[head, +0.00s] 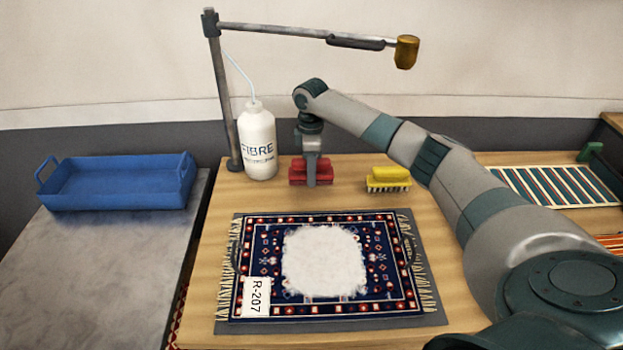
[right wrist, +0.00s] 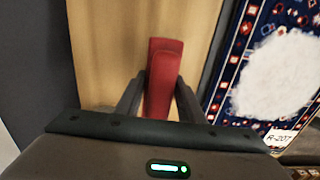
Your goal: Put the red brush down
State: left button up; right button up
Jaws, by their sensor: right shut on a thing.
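The red brush (head: 323,168) is at the back of the wooden table, between the white bottle and the yellow brush. My right gripper (head: 311,180) comes down over it from above and is shut on it. In the right wrist view the red brush (right wrist: 160,75) lies between the two fingers of my right gripper (right wrist: 157,97). The brush looks to be at or very near the table top; I cannot tell whether it touches, as its underside is hidden. My left gripper is not in view.
A white FIBRE bottle (head: 257,142) stands left of the red brush, and a yellow brush (head: 388,179) right of it. A blue patterned rug (head: 375,285) with white foam and an R-207 tag lies in front. A blue tray (head: 118,190) sits on the left bench. A lamp-like arm (head: 290,32) reaches overhead.

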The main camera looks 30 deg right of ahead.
dwell(0.3)
jog(key=shift+f, duration=0.3)
notch_tip(320, 180, down, 2)
jog(key=shift+f+p, duration=0.1)
jog(key=shift+p, duration=1.15)
jog(key=shift+f, duration=0.4)
jog(key=shift+f, duration=0.1)
jog(key=o, duration=0.9)
jog(key=shift+o, duration=0.2)
